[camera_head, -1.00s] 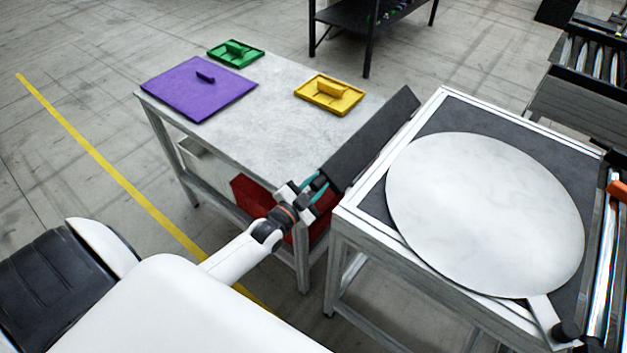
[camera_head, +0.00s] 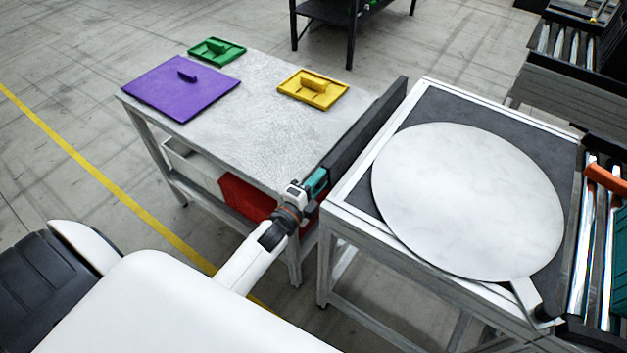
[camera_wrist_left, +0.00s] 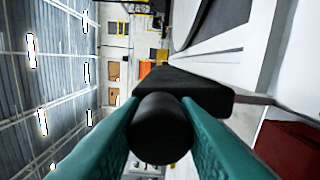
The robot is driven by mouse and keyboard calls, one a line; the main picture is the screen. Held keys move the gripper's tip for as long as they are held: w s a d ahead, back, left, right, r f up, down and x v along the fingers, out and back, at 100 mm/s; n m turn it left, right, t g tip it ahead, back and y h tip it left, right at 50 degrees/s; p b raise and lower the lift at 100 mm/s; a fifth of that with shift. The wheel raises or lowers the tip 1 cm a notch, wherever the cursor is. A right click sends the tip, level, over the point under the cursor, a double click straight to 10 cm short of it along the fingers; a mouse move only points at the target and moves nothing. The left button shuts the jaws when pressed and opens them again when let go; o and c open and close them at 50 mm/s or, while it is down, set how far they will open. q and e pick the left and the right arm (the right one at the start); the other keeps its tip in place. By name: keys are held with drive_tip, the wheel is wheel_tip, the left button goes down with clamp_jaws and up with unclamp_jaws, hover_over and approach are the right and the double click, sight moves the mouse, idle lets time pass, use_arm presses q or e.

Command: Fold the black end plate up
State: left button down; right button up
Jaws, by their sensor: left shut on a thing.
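The black end plate (camera_head: 368,130) is a long dark panel along the left edge of the framed table with the round white disc. It stands steeply, close to upright, with its near end at my left gripper (camera_head: 319,181). My left gripper's teal fingers are shut on a black rounded piece (camera_wrist_left: 160,130) at the plate's near end. In the left wrist view the plate (camera_wrist_left: 195,88) stretches away beyond this piece. The fingers hide part of the gripped piece. I do not make out my right gripper.
The grey table (camera_head: 255,110) at left bears a purple plate (camera_head: 180,90), a green tray (camera_head: 217,51) and a yellow tray (camera_head: 312,90). A red bin (camera_head: 245,196) is beneath it. The white disc (camera_head: 467,200) covers much of the framed table (camera_head: 445,105). Rails stand at right.

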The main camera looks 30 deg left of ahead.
use_arm(q)
drive_tip(key=shift+d+m, duration=0.4)
drive_tip(key=shift+m, duration=0.2)
drive_tip(key=c, duration=1.1)
unclamp_jaws()
drive_tip(key=shift+s+f+b, duration=0.15)
drive_tip(key=shift+s+b, duration=0.15)
drive_tip(key=shift+s, duration=0.2)
drive_tip(key=s+b, duration=0.2)
drive_tip(key=s, duration=0.9)
drive_tip(key=shift+a+b, duration=0.4)
drive_tip(key=shift+a, duration=0.05)
